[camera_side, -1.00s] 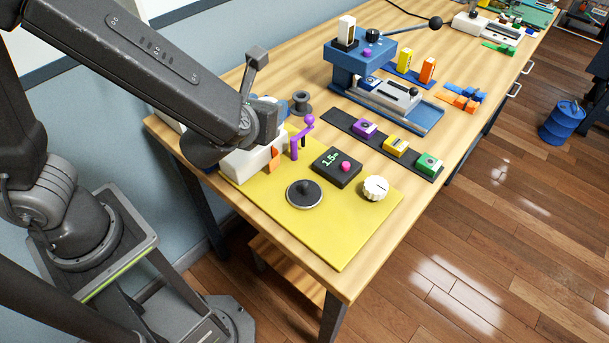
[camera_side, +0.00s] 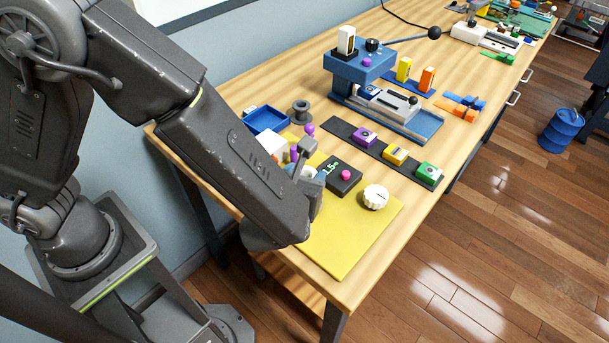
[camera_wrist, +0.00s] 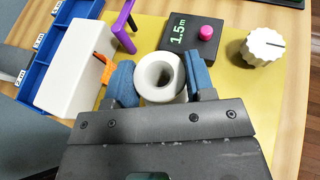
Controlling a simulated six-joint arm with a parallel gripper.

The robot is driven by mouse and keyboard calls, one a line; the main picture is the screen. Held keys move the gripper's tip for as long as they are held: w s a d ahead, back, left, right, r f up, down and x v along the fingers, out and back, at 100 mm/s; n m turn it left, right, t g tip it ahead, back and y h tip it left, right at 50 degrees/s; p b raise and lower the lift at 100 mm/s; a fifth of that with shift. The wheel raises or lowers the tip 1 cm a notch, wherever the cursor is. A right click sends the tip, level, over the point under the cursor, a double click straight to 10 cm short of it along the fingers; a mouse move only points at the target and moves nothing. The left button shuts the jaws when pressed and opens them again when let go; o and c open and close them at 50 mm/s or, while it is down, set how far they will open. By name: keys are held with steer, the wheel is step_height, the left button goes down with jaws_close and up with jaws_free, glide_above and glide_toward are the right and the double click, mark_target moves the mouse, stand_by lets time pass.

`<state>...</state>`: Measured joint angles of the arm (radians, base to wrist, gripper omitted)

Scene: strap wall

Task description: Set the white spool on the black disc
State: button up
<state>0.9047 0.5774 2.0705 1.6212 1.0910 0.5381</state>
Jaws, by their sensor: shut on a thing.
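The white spool (camera_wrist: 146,78) shows in the wrist view, its ring-shaped top and round hole facing the camera. My gripper (camera_wrist: 161,76) is shut on it, with one blue finger on each side. In the side view my arm covers most of the gripper and the spool. The black disc is hidden in both current views, behind my arm in the side view and out of sight around the spool in the wrist view. I cannot tell whether the spool touches anything below it.
The yellow mat (camera_side: 345,250) carries a black display box (camera_side: 343,177) with a pink button and a white dial (camera_side: 376,198). A purple crank (camera_wrist: 124,24), a white block (camera_wrist: 78,68) with an orange piece and a blue tray (camera_side: 266,119) stand near my gripper. The mat's front is clear.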

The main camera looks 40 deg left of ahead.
steer(key=shift+f, duration=0.25)
steer(key=o, duration=1)
